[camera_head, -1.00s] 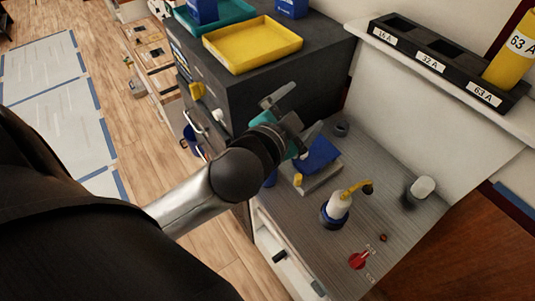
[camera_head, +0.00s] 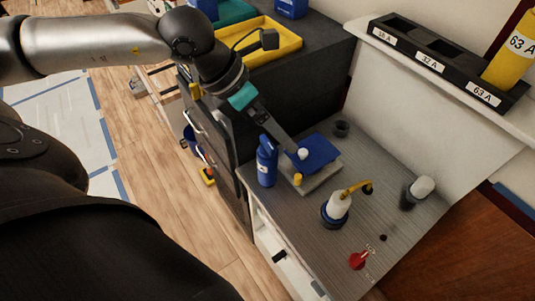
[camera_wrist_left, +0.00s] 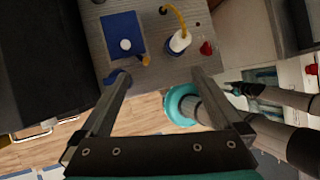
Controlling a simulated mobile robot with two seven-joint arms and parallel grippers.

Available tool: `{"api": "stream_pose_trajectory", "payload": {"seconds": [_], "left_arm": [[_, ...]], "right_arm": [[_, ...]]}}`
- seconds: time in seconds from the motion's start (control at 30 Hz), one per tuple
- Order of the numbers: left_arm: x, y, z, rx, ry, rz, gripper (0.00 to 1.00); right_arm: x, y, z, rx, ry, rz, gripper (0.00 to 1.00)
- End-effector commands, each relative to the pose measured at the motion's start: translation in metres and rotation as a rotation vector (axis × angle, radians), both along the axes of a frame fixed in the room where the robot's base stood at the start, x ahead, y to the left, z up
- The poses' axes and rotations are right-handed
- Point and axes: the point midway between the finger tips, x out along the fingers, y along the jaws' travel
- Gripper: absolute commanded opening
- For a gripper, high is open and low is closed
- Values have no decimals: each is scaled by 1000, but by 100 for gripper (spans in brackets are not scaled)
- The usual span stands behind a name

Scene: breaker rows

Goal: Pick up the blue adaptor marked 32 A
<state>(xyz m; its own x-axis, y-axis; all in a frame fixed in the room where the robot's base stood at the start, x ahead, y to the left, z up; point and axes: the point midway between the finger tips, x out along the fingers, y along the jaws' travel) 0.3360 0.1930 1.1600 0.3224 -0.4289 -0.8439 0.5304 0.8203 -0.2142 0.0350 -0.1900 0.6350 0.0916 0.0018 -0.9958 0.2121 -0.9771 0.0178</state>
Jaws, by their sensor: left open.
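A blue cylinder (camera_head: 266,162) with a pale label stands upright at the left edge of the grey counter in the head view. It looks like the blue adaptor, but its marking is too small to read. In the left wrist view the blue adaptor (camera_wrist_left: 117,78) shows partly, beside the left finger. My left gripper (camera_wrist_left: 160,82) is open and empty. In the head view one dark finger reaches down to the right, past the adaptor's top toward the blue block; touching cannot be told.
A blue block (camera_head: 318,151) with a white knob sits on a grey base. A white-topped fixture (camera_head: 338,207) with a yellow arm, a red knob (camera_head: 358,261) and a grey cylinder (camera_head: 408,197) stand nearby. The labelled rack (camera_head: 452,75) holds a yellow 63 A adaptor (camera_head: 512,50).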

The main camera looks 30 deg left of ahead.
Motion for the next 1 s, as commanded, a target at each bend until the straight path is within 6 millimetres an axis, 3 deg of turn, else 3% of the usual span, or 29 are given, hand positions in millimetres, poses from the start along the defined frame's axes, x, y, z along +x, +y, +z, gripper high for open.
{"api": "stream_pose_trajectory", "payload": {"seconds": [0.03,0.1,0.23,0.7,1.0], "left_arm": [[2,23,-1,82,-2,23,100],[2,46,-2,168,1,47,100],[2,68,-5,247,6,72,100],[30,55,-82,254,9,74,100],[36,51,-103,253,9,74,100]], "right_arm": [[0,0,0,0,-1,0,50],[0,0,0,0,-1,0,50],[1,0,0,0,-1,0,50],[1,0,6,0,-1,0,50],[1,1,9,1,-1,1,50]]}}
